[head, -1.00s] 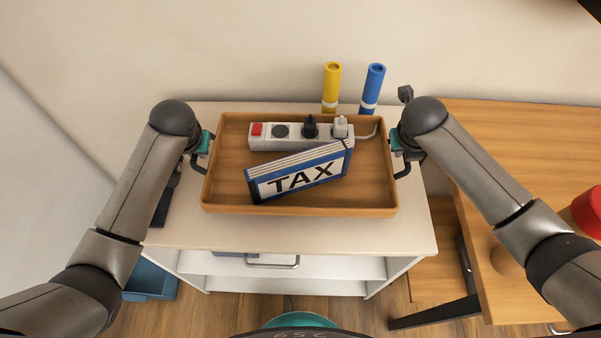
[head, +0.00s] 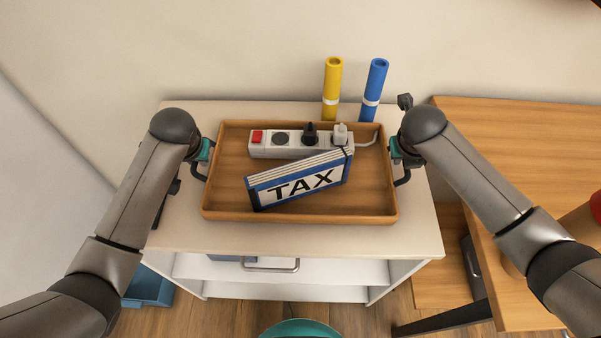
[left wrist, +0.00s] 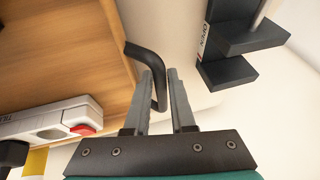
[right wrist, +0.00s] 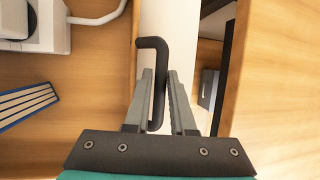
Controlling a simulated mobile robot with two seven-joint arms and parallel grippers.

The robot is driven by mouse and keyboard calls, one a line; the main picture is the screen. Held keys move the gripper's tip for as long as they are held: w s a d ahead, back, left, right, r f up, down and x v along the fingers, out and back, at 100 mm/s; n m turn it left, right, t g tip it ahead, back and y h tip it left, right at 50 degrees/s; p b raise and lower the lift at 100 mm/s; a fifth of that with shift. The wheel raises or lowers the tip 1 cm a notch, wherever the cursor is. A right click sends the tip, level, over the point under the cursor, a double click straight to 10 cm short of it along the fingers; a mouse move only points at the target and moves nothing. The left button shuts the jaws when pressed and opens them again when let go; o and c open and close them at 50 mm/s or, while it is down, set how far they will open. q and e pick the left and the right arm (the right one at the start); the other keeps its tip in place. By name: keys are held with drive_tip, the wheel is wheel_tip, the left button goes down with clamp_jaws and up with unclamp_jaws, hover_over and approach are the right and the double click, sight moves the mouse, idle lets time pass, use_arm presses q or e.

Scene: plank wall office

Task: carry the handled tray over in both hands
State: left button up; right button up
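The brown wooden tray (head: 300,214) is over the top of the white cabinet (head: 300,239) and looks level. I cannot tell whether it touches the top. It carries a white power strip (head: 262,151) and a blue and white TAX sign (head: 301,184). My left gripper (left wrist: 161,72) is shut on the tray's dark left handle (left wrist: 146,58). My right gripper (right wrist: 160,72) is shut on the dark right handle (right wrist: 153,43). In the head view, the arms partly hide both handles.
A yellow tube (head: 332,85) and a blue tube (head: 373,88) stand behind the tray by the wall. A wooden desk (head: 520,130) is at the right, with a red object (head: 596,206). A blue bin (head: 149,287) is on the floor at the left. A dark object (left wrist: 238,50) is beside the left handle.

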use_arm(q)
drive_tip(key=o, duration=0.3)
use_arm(e)
drive_tip(key=o, duration=0.3)
use_arm(q)
drive_tip(key=shift+o, duration=0.2)
use_arm(e)
drive_tip(key=shift+o, duration=0.2)
use_arm(q)
drive_tip(key=shift+r, duration=0.2)
use_arm(e)
drive_tip(key=shift+r, duration=0.25)
